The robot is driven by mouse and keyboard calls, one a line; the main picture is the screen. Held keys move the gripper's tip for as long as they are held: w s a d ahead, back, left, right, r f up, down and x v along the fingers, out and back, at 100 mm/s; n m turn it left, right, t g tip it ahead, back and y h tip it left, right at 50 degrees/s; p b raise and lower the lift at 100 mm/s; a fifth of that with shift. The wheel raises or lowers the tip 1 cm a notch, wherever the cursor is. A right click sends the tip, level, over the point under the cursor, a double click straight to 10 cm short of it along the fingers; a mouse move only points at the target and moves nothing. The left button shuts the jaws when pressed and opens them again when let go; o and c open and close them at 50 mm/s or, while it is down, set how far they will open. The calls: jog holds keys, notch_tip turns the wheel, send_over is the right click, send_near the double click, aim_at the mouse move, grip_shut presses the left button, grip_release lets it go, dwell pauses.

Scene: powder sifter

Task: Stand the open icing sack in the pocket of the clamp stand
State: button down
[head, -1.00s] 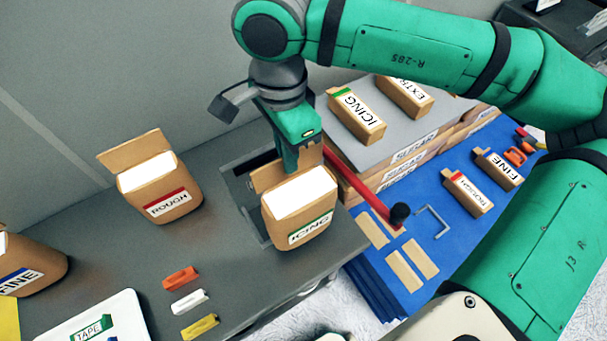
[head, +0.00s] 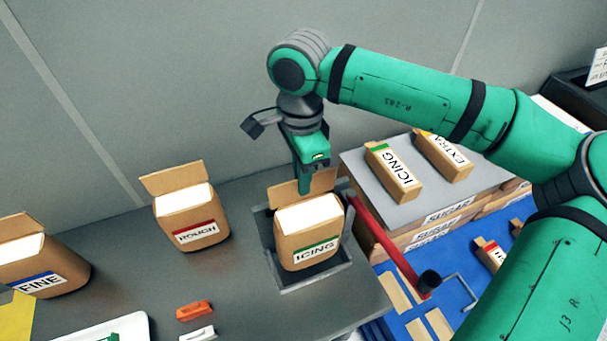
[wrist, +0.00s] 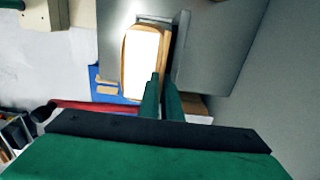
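The open icing sack (head: 308,240), brown with a green-edged label and white contents, stands upright within the grey frame of the clamp stand (head: 318,277). The frame shows around its front and sides; its base is hidden. My gripper (head: 305,188) comes down from above at the sack's raised back flap, one finger in front of it. In the wrist view, the fingers (wrist: 161,82) are close together at the sack's edge (wrist: 126,62), with the flap apparently pinched between them. The stand's red lever (head: 382,228) with a black knob points out to the front right.
The open rough sack (head: 190,218) and fine sack (head: 45,262) stand to the left. Clips (head: 195,310) lie at the front. A grey-topped stack (head: 375,195) with closed packs stands close on the right, beside a blue surface (head: 465,325).

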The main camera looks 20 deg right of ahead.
jog(key=shift+w+f, duration=0.15)
jog(key=shift+f, duration=2.05)
jog(key=shift+w+f, duration=0.1)
jog(key=shift+f, duration=0.2)
jog(key=c, duration=2)
grip_release()
jog(key=shift+w, duration=0.1)
notch_tip(320, 180, up, 12)
send_over(302, 200)
jog(key=w, duration=0.1)
jog(key=shift+d, duration=0.2)
